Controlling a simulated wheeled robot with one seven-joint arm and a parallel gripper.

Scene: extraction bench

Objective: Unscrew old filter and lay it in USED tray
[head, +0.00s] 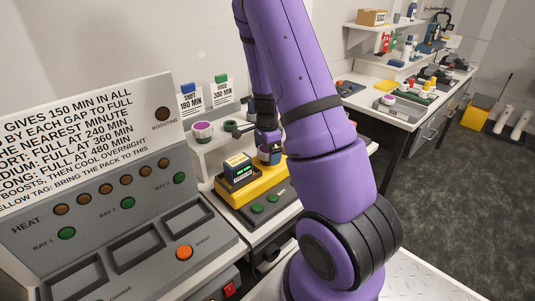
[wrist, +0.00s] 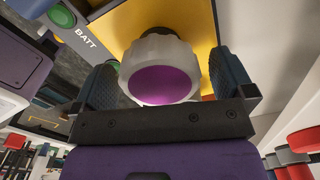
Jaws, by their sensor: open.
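A white ribbed cap with a purple face (wrist: 160,80), which looks like the filter, sits at the yellow unit (head: 235,203). My gripper (head: 268,137) is at that unit, mostly behind my own arm in the head view. In the wrist view my gripper (wrist: 163,88) is open, with one dark finger on each side of the cap. The fingers are close to it; I cannot tell whether they touch. The cap's lower part and thread are hidden. I can read no USED label in either view, so I cannot tell which tray is that one.
A small display box (head: 239,170) stands on the yellow unit, close to my gripper. A grey control panel (head: 120,235) fills the left. Another bench (head: 400,115) stands at right.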

